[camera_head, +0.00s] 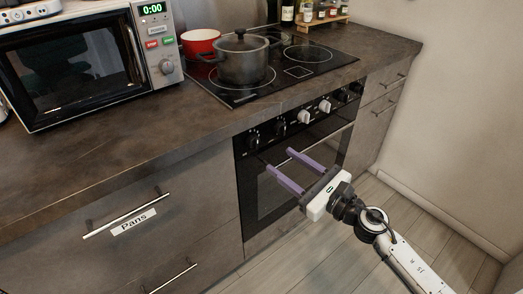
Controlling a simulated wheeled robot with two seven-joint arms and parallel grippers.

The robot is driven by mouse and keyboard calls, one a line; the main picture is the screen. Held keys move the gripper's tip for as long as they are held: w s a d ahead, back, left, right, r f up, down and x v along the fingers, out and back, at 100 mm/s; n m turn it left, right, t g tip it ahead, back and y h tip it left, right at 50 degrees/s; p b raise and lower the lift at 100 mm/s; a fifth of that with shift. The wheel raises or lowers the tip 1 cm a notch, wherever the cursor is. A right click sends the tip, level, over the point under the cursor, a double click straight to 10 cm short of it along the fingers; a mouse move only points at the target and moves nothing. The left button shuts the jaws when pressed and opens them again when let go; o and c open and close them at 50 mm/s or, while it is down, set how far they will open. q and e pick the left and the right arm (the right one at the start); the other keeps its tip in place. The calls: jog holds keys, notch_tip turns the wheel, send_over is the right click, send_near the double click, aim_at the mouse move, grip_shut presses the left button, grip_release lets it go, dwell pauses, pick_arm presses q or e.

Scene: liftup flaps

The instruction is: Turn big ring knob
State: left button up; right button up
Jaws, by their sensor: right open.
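A row of knobs runs along the black oven panel under the cooktop. Two black knobs are on the left, a first one (254,138) and a second one (281,127). Two white knobs, one (305,116) and another (325,105), are in the middle, with further dark knobs (343,97) to the right. I cannot tell from the picture which one is the big ring knob. My right gripper (278,160) is open, its purple fingers apart and empty. It is in front of the oven, with its fingertips below the left knobs in the picture. My left gripper is not in view.
The oven handle bar (318,142) crosses the oven front near my right fingers. A grey lidded pot (241,62) and a red pot (201,41) stand on the cooktop (300,73). A microwave (75,65) stands at left above the Pans drawer (180,210). The floor at right is clear.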

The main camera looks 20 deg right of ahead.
aim_at(258, 144)
jog(key=x, duration=0.9)
jog(key=shift+w, duration=0.15)
jog(key=c, duration=1)
